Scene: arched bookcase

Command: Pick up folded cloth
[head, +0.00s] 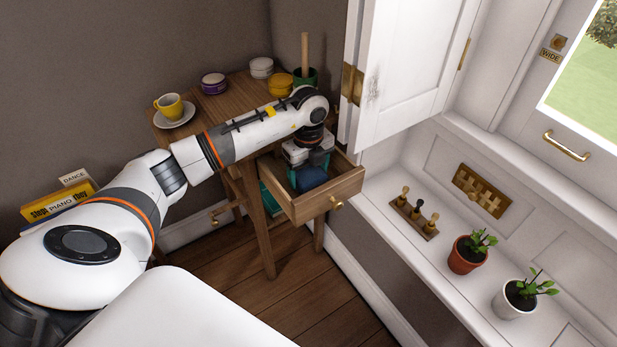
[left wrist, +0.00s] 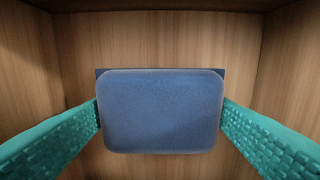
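The folded cloth is a blue, rounded rectangular bundle (head: 311,178) in the open wooden drawer (head: 328,196). In the left wrist view the cloth (left wrist: 160,112) fills the middle. My left gripper (left wrist: 160,118) points down into the drawer, with its teal fingers on either side of the cloth. The fingers reach the cloth's left and right edges, and their tips are hidden there. I cannot tell whether they press on it or only straddle it. In the head view the gripper (head: 307,160) is above the cloth, mostly hidden by the wrist. My right gripper is not in view.
The drawer walls surround the gripper closely. The wooden table above holds a yellow cup (head: 169,106) on a saucer, round containers (head: 213,83) and a green pot (head: 305,77). The white cabinet door (head: 410,70) stands to the right. Potted plants (head: 467,254) line the white ledge.

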